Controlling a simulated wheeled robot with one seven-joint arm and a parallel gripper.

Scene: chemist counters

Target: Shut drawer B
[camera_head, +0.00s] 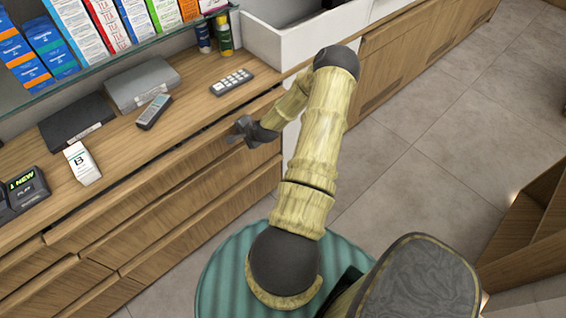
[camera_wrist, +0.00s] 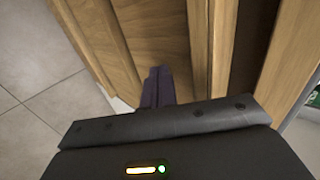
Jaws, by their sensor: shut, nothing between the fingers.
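A white box marked "B" (camera_head: 82,163) stands on the counter. Below the counter edge is a long wooden top drawer (camera_head: 165,193); I see no letter on its front, so I cannot confirm it is drawer B. A dark gap runs between its upper edge and the counter, so it stands slightly out. My gripper (camera_head: 240,131) is shut and empty, at the right part of this drawer's front. In the wrist view, the closed fingers (camera_wrist: 158,84) point at the wooden front (camera_wrist: 150,40), close to it; contact is unclear. The dark gap shows behind the front's top edge (camera_wrist: 222,50).
The counter (camera_head: 185,115) holds a remote (camera_head: 153,111), a keypad (camera_head: 231,82), a grey box (camera_head: 142,83) and a black flat case (camera_head: 76,122). More drawers (camera_head: 200,215) lie below. Tiled floor (camera_head: 425,140) is free at right; a wooden shelf (camera_head: 525,235) stands at the far right.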

